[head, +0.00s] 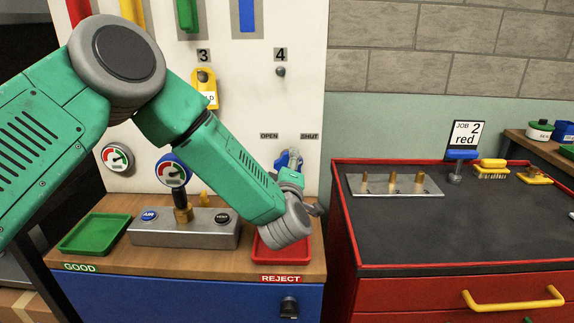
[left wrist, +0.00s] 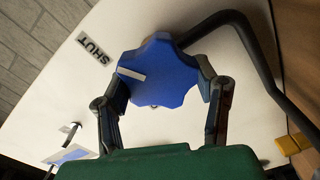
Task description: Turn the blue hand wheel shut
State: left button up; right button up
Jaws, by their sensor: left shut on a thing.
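The blue hand wheel (left wrist: 160,70) is lobed and carries a white stripe near its edge, on the side towards the SHUT label (left wrist: 95,48) in the left wrist view. In the head view the wheel (head: 283,160) shows on the white panel, partly hidden behind my left arm, below the OPEN label (head: 269,136) and SHUT label (head: 309,136). My left gripper (left wrist: 163,84) is shut on the wheel, one finger on each side of it. In the head view this gripper (head: 296,181) is mostly hidden by its own wrist. My right gripper is not in view.
A dark curved pipe (left wrist: 245,38) runs close beside the wheel. Below my left arm are a red tray (head: 265,254), a grey gauge block (head: 160,232) and a green tray (head: 95,234). A red cabinet (head: 345,250) with a dark top stands to the right.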

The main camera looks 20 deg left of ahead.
pick_arm(q)
jog(key=shift+s+d+f, duration=0.15)
jog(key=shift+f, duration=0.3)
jog(key=o, duration=1.2)
jog(key=shift+c, duration=0.2)
jog(key=shift+r, duration=0.1)
jog(key=v, duration=1.1)
jog(key=shift+s+d, duration=0.2)
jog(key=shift+s, duration=0.1)
